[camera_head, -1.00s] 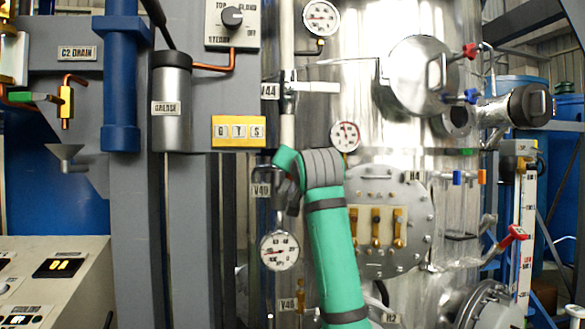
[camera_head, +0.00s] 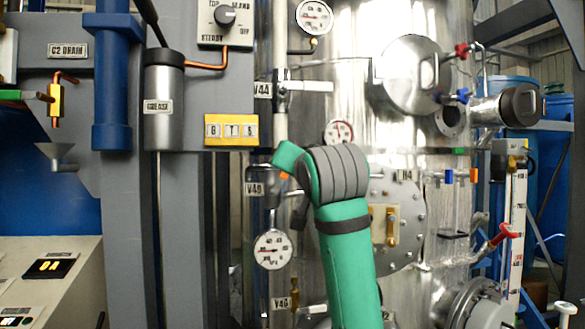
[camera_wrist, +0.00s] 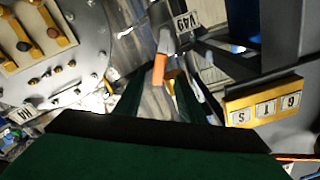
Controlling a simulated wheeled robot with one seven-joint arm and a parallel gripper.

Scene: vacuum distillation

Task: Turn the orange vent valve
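An orange handle (camera_wrist: 160,67) shows in the wrist view just below the V49 label (camera_wrist: 186,19), in front of a shiny metal pipe. In the head view a small orange bit (camera_head: 284,176) shows beside the V49 label (camera_head: 254,189), mostly hidden by my green arm. My gripper (camera_wrist: 160,88) has its two dark green fingers apart, one each side of the handle's line. The handle appears at or just beyond the fingertips; I cannot tell if they touch. Another orange valve piece (camera_head: 473,176) sits at the right, near a blue one (camera_head: 447,176).
A pressure gauge (camera_head: 272,251) hangs below V49. A yellow-framed G T S plate (camera_head: 231,130) is close by; it shows in the wrist view too (camera_wrist: 265,103). A bolted round plate (camera_head: 412,215) with yellow-mounted fittings lies right of V49, partly behind my arm.

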